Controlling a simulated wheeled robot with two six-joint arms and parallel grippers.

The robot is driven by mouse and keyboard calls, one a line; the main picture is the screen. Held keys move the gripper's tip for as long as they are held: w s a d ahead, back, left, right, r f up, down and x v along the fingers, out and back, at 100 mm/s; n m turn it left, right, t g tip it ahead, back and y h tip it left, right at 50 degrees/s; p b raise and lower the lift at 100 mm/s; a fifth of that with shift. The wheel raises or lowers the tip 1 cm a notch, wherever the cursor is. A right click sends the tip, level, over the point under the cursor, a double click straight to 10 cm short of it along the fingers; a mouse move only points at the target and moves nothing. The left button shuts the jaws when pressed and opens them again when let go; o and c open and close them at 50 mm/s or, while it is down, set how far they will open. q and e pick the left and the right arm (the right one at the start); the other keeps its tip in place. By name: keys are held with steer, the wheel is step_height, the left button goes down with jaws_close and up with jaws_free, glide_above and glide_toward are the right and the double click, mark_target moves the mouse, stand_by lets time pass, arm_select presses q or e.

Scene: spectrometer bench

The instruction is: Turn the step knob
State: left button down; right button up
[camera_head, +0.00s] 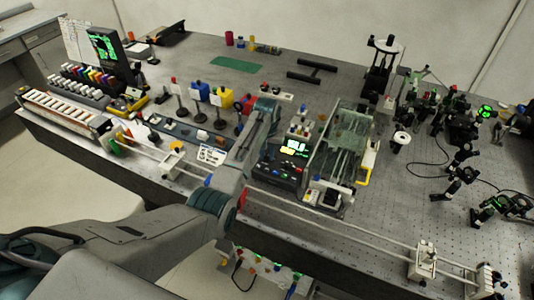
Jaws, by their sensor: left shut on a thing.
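My left arm comes in from the lower left, bends over the bench's front edge and reaches up over the middle of the bench. My left gripper (266,106) is at its far end, small and dark, beside the black control box (279,170) with lit green and yellow displays. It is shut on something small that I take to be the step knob. The knob itself is hidden by the gripper and wrist, so its setting cannot be read. My right gripper is not in view.
A clear-covered instrument (345,140) stands right of the control box. Small bottles and posts crowd the left, near a dark screen (108,48). Black optics mounts and loose cables fill the right. Long rails (335,232) run along the front edge. A green mat (235,64) lies at the back.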

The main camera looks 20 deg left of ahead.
mark_target(267, 156)
arm_select(q)
steer(key=shift+r, duration=0.1)
stand_by(0.3)
steer(key=c, duration=1.3)
jaws_free()
steer(key=shift+r, duration=0.3)
steer(key=shift+r+b, duration=1.75)
steer(key=shift+r, duration=3.35)
